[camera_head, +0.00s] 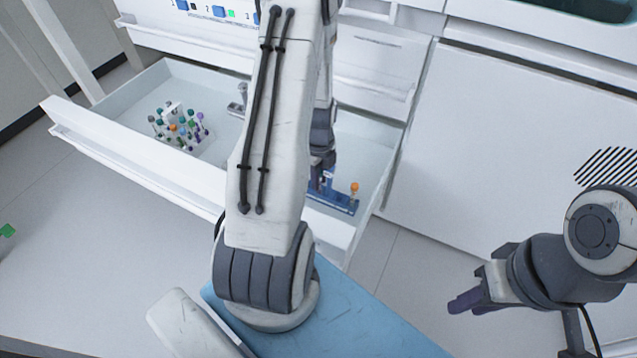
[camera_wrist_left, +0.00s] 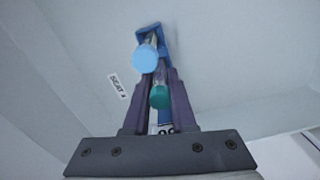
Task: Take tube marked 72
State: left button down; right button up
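No number 72 is legible on any tube. In the left wrist view, a teal-capped tube (camera_wrist_left: 158,97) sits between the purple fingers of my left gripper (camera_wrist_left: 154,78). I cannot tell whether the fingers press on it. A light-blue-capped tube (camera_wrist_left: 145,60) stands just past the fingertips, by a blue rack (camera_wrist_left: 148,34). In the head view my left arm hides most of this gripper, low over the blue rack (camera_head: 335,198) in the drawer's right part. An orange-capped tube (camera_head: 354,188) stands at that rack's right end. My right gripper (camera_head: 467,302) is empty, away from the drawer; its opening is unclear.
A white rack (camera_head: 205,148) with several mixed-colour capped tubes stands in the left part of the open white drawer (camera_head: 130,165). The drawer walls surround my left gripper. A label (camera_wrist_left: 118,87) lies left of the blue rack. Floor shows right of the drawer.

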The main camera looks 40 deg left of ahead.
pick_arm(q)
notch_tip(320, 180, up, 18)
jog(key=p, duration=0.8)
